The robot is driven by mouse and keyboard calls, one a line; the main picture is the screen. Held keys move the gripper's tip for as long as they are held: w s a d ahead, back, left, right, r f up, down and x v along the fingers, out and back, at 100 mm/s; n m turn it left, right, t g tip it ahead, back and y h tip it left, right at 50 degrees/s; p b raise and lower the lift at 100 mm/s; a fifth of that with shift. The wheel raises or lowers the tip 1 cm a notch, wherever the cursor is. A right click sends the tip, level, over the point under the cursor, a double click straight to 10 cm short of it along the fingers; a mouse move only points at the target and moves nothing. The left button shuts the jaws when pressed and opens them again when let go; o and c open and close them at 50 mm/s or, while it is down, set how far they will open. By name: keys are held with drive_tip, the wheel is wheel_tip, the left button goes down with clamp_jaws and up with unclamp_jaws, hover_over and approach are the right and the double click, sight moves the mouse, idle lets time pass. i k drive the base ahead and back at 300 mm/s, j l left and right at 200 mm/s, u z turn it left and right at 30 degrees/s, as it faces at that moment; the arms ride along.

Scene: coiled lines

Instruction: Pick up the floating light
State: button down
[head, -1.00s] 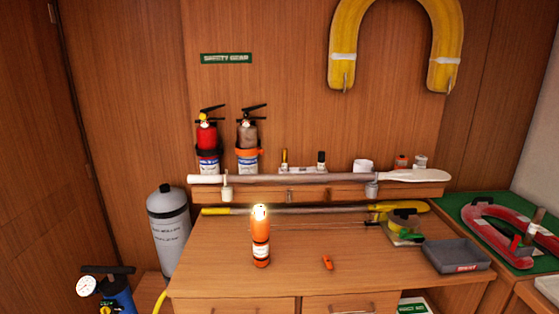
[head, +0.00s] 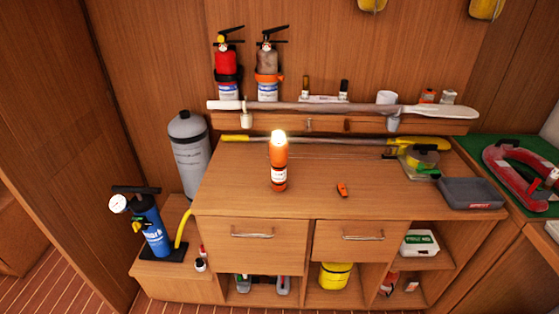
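The floating light (head: 278,165) is an orange cylinder with a pale band and a glowing white top. It stands upright on the wooden desk top (head: 235,190), left of the middle. Nothing touches it. My gripper is not in view in the head view.
A small orange item (head: 342,189) lies right of the light. A yellow-ended pole (head: 320,140) lies behind it. A blue pump (head: 150,228) and a grey cylinder (head: 189,155) stand left. The desk's front is clear.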

sight(278, 146)
drive_tip(key=i+j+z, duration=0.5)
drive_tip(key=j, duration=0.15)
drive_tip(key=i+j+z, duration=0.25)
drive_tip(key=j+z, duration=0.25)
drive_tip(key=j, duration=0.25)
